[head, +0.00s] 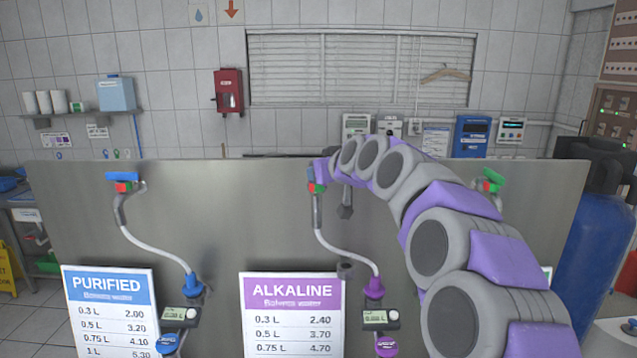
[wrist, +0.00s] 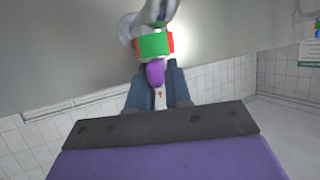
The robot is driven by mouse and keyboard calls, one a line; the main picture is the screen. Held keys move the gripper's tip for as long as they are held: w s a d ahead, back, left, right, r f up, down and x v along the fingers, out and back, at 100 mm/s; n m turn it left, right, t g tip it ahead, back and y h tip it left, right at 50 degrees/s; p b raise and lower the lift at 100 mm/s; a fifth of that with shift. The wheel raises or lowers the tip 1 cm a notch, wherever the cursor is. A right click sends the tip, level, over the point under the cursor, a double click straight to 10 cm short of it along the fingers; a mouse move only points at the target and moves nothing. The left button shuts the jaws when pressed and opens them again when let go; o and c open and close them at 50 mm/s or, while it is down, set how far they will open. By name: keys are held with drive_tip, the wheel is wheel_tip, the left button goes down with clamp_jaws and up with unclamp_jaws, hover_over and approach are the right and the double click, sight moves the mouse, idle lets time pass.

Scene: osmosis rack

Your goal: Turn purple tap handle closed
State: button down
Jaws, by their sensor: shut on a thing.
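The purple tap handle (wrist: 154,73) shows in the wrist view as a short rounded purple piece below a green and red tap body (wrist: 153,45). My gripper (wrist: 158,92) has its dark blue-grey fingers shut on this handle. In the head view, the same tap's red and green body (head: 316,188) is at the top of the middle hose, above the ALKALINE sign. My arm arches in from the lower right to it, and the gripper covers the handle there. The handle's exact angle is hard to tell.
A blue-handled tap (head: 123,178) stands to the left above the PURIFIED sign (head: 110,310). A green-handled tap (head: 490,184) is to the right, behind my arm. The ALKALINE sign (head: 292,312) stands below. A steel panel (head: 220,220) backs the taps.

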drive_tip(key=n+g+y, duration=0.1)
drive_tip(key=n+y, duration=0.1)
drive_tip(key=shift+w+d+f+n+g, duration=0.2)
drive_tip(key=shift+n+g, duration=0.1)
drive_tip(key=shift+g, duration=0.1)
drive_tip(key=n+g+y+p, duration=0.2)
drive_tip(key=p, duration=0.1)
drive_tip(key=shift+w+d+r+n, duration=0.15)
drive_tip(key=shift+n, duration=0.15)
drive_tip(key=n+g+y+p, duration=0.1)
drive_tip(key=n+g+p, duration=0.1)
drive_tip(key=p, duration=0.5)
drive_tip(key=n+g+y+p, duration=0.1)
drive_tip(key=n+g+p, duration=0.2)
drive_tip(key=p, duration=0.4)
drive_tip(key=shift+w+d+g+y+p, duration=0.2)
drive_tip(key=shift+g+y+p, duration=0.1)
drive_tip(key=shift+y, duration=0.1)
drive_tip(key=shift+g+p, duration=0.4)
drive_tip(key=shift+p, duration=0.25)
drive_tip(key=shift+a+n+p, duration=0.1)
drive_tip(key=shift+n+p, duration=0.25)
drive_tip(key=shift+n, duration=0.05)
